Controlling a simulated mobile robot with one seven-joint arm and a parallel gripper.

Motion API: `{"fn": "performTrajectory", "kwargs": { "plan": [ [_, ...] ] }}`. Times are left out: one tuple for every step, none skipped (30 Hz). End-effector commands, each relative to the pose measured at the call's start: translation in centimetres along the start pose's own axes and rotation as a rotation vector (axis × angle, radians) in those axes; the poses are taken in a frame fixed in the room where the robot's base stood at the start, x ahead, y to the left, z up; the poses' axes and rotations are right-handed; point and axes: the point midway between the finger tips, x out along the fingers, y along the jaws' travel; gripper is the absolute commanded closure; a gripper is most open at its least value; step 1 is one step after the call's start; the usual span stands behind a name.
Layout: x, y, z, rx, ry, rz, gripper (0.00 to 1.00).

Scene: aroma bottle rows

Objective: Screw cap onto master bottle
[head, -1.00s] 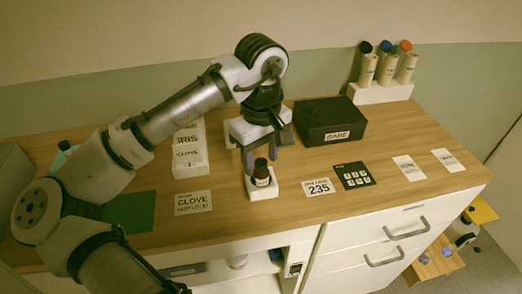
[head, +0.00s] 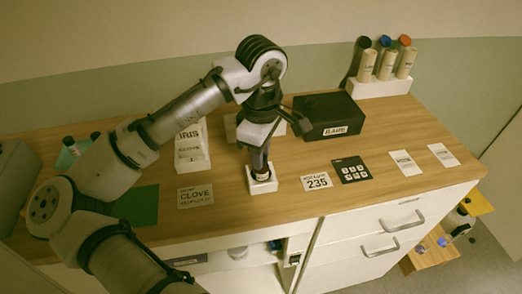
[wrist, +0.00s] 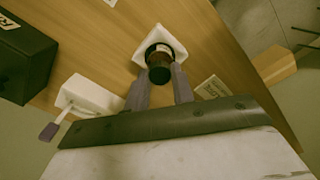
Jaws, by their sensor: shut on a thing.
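The master bottle (head: 262,177) is a small dark brown bottle with a pale label. It stands upright in a white square holder (head: 268,187) near the front middle of the counter. It also shows in the wrist view (wrist: 159,54), with the white holder around its base. The dark cap (wrist: 160,74) is on top of the bottle; how tightly it sits cannot be told. My gripper (head: 260,167) points straight down over the bottle and is shut on the cap, with one finger on each side. In the head view the fingers hide the cap.
A black box (head: 330,116) labelled RARE stands behind to the right. A white rack (head: 378,90) with several capped tubes is at the back right.

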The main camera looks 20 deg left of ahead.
Motion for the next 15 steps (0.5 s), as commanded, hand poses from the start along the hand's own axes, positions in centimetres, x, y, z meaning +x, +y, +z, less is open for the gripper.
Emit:
{"fn": "performTrajectory", "kwargs": {
  "plan": [
    [-0.01, 0.00, -0.01, 0.000, 0.000, 0.000, 0.98],
    [-0.01, 0.00, -0.01, 0.000, 0.000, 0.000, 0.99],
    [-0.01, 0.00, -0.01, 0.000, 0.000, 0.000, 0.99],
    [-0.01, 0.00, -0.01, 0.000, 0.000, 0.000, 0.99],
    [-0.01, 0.00, -0.01, 0.000, 0.000, 0.000, 0.99],
    [-0.01, 0.00, -0.01, 0.000, 0.000, 0.000, 0.99],
    [-0.01, 0.00, -0.01, 0.000, 0.000, 0.000, 0.99],
    [-0.01, 0.00, -0.01, 0.000, 0.000, 0.000, 0.99],
    [-0.02, 0.01, -0.01, 0.002, 0.000, 0.000, 0.99],
    [-0.04, 0.01, 0.00, 0.008, 0.000, 0.000, 0.99],
    [-0.06, 0.01, 0.01, 0.020, -0.001, 0.000, 0.99],
    [-0.11, 0.02, 0.03, 0.048, -0.001, 0.001, 0.99],
    [-0.15, 0.03, 0.06, 0.078, -0.002, 0.001, 0.99],
    [-0.18, 0.03, 0.09, 0.115, -0.003, 0.002, 0.99],
    [-0.18, 0.02, 0.10, 0.171, -0.004, 0.001, 0.99]
  ]
}}
